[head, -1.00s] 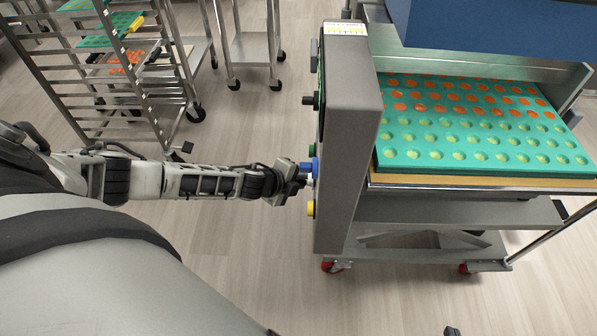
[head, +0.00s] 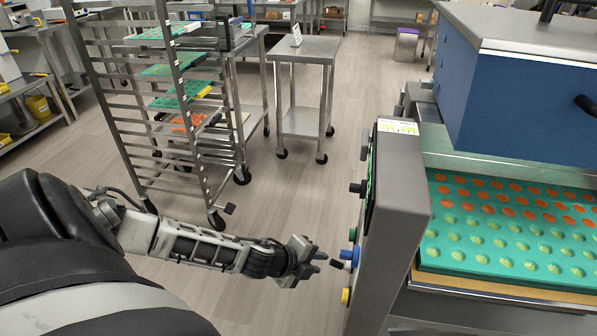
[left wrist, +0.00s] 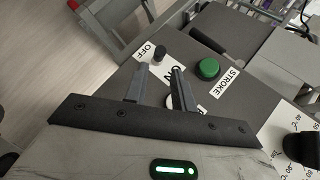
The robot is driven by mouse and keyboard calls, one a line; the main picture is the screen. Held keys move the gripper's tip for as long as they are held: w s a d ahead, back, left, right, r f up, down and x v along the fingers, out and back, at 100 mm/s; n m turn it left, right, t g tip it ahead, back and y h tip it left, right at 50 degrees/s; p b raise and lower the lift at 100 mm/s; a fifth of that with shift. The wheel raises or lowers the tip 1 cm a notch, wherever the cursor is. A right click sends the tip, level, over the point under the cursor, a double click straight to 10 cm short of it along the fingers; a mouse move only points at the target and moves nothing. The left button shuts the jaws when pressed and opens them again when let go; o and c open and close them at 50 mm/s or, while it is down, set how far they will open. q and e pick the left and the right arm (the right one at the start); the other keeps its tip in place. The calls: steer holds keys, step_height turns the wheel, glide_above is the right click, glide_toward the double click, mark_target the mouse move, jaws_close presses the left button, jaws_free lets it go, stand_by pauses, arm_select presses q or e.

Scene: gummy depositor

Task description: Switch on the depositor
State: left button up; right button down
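The depositor's grey control box (head: 402,215) stands right of centre in the head view, with knobs and buttons on its left side. My left gripper (head: 325,260) points at this side, close to a blue control (head: 352,257) and above a yellow one (head: 346,296). In the left wrist view its two dark fingers (left wrist: 160,72) are apart with nothing between them. A black knob (left wrist: 159,53) beside the OFF label (left wrist: 146,51) lies just beyond the fingertips. The ON label (left wrist: 173,72) is partly hidden by a finger. A green STROKE button (left wrist: 208,68) is to the right. My right gripper is not in view.
A teal mould tray (head: 480,255) with orange and pale fillings lies on the depositor, beneath its blue hopper (head: 520,95). A tray rack (head: 150,120) and a steel cart (head: 302,60) stand behind my left arm. The floor between the rack and depositor is clear.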

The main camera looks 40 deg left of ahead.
arm_select(q)
steer(key=v, duration=0.7)
stand_by(0.4)
